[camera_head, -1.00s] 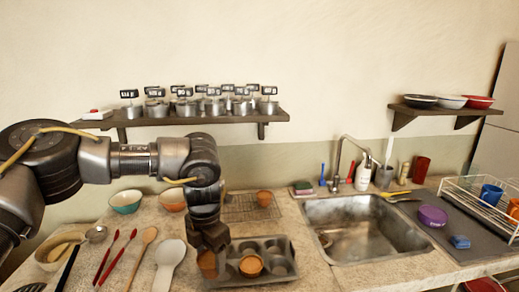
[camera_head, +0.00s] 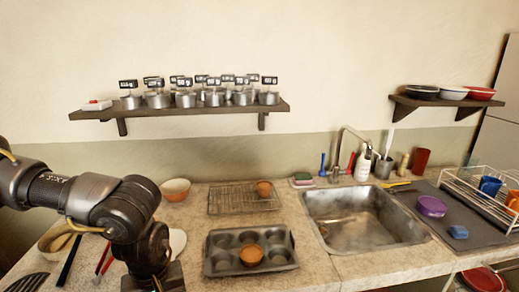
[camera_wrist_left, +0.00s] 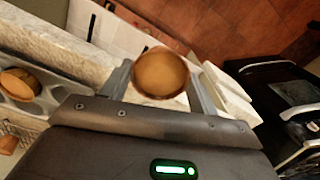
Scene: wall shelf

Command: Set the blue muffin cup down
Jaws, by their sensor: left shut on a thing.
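My left gripper (camera_wrist_left: 161,88) is shut on a muffin with a brown top (camera_wrist_left: 161,73). Its cup's sides are mostly hidden, and I see no blue on it. In the head view my left wrist hangs at the bottom left, and the fingers and muffin are out of sight. In the wrist view the held muffin appears over the area in front of the counter. The grey muffin tin (camera_head: 210,268) stands on the counter to the right of my wrist, with one brown muffin (camera_head: 251,254) in it. My right gripper is not in view.
A wire rack (camera_head: 228,202) behind the tin carries another muffin (camera_head: 264,188). An orange bowl (camera_head: 176,190) stands left of the rack. The sink (camera_head: 365,220) lies to the right. Bare counter (camera_head: 310,268) shows between tin and sink.

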